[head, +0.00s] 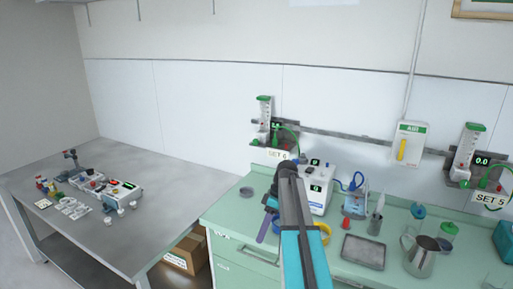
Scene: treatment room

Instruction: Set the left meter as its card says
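The left meter (264,115) is a clear upright tube with a green top, fixed to the wall rail. A small green-lit display (276,126) sits beside it; its digits are too small to read surely. Its white card (278,155) below reads "SET 6". A green hose curves down at its right. My arm rises from the bottom centre, and its dark end (272,200) is below the meter, seemingly apart from it. The fingers are not clearly visible.
A second meter (465,150) at the right reads 0.0, with a "SET 5" card (490,199). An AIR panel (409,143) hangs between them. The green counter holds a white device (318,190), a metal tray (363,252) and a jug (422,256). A grey table (165,195) stands left.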

